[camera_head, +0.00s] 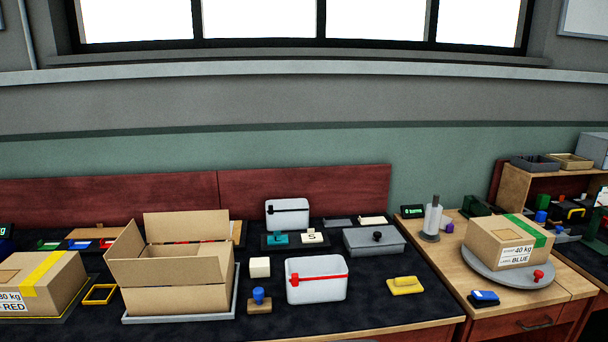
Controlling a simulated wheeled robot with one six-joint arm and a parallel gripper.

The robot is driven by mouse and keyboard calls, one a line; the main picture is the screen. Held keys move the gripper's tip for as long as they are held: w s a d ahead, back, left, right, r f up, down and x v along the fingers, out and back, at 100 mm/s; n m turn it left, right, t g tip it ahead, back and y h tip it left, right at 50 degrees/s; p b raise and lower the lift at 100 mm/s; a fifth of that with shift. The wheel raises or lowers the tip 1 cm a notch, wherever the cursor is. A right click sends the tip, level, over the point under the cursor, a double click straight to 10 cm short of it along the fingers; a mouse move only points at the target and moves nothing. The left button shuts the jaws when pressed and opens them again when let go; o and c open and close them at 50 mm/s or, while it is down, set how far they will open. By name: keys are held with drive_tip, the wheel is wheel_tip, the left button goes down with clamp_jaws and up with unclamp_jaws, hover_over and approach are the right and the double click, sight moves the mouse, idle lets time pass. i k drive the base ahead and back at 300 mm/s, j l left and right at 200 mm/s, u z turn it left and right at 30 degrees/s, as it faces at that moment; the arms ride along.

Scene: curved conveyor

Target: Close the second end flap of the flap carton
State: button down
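The flap carton (178,299) is a plain brown box at the left of the bench, on a light grey tray (236,304). It is open at the top. Its back flap (186,226) stands up, its left end flap (124,241) slants up and outward, and its front flap (165,271) leans toward me. At the right end no flap stands up; whether one is folded inward there I cannot tell. The front flap hides most of the inside. My gripper is not in view.
A taped carton (40,284) stands left of the tray, with a yellow frame (99,294) between. Right of the tray are a white block (260,267), a blue-knobbed stamp (259,299) and a white box with a red band (316,280). Another carton (503,245) sits on a round turntable (484,275).

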sight(130, 243)
drive_tip(key=u, duration=1.4)
drive_tip(key=i, duration=0.1)
